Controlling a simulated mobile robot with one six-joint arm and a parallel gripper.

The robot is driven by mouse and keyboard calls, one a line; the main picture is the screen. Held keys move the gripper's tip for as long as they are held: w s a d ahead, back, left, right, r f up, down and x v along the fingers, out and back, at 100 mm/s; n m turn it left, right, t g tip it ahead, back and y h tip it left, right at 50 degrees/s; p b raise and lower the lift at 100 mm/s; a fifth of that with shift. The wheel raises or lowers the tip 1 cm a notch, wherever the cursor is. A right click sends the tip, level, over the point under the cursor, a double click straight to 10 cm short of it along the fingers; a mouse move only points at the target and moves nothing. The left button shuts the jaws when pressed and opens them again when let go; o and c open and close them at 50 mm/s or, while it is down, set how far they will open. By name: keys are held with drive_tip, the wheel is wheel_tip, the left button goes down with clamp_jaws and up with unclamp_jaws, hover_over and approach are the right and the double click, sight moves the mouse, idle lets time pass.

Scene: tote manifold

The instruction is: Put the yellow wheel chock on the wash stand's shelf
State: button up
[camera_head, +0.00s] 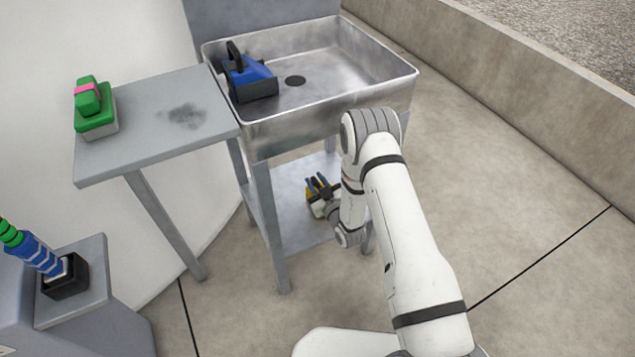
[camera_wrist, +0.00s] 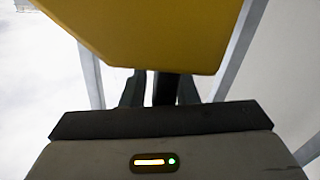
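The wash stand (camera_head: 262,195) has a metal basin on top and a low grey shelf (camera_head: 285,225) between its legs. The yellow wheel chock (camera_head: 317,207) is at the shelf, inside the stand; whether it rests on the shelf or hangs just above it is unclear. My gripper (camera_head: 319,184) is at the chock, reaching in under the basin from the right. In the wrist view the chock (camera_wrist: 155,32) fills the top and hides the fingertips. Dark fingers (camera_wrist: 160,88) show below it with a dark bar between them. Whether they grip it cannot be made out.
A blue object with a black handle (camera_head: 250,78) sits in the basin (camera_head: 335,60). A grey side table (camera_head: 150,125) holds a green and pink object (camera_head: 93,108). A grey pedestal (camera_head: 90,310) stands at lower left. Floor to the right is clear up to a low wall.

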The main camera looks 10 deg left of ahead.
drive_tip(key=shift+o, duration=0.5)
drive_tip(key=shift+r, duration=0.1)
drive_tip(key=shift+s+d, duration=0.1)
drive_tip(key=shift+s, duration=0.05)
drive_tip(key=p+v, duration=0.2)
drive_tip(key=v, duration=0.9)
drive_tip(key=shift+s+d+p, duration=0.2)
drive_tip(key=shift+s+p, duration=0.05)
drive_tip(key=shift+p, duration=0.05)
drive_tip(key=shift+s, duration=0.1)
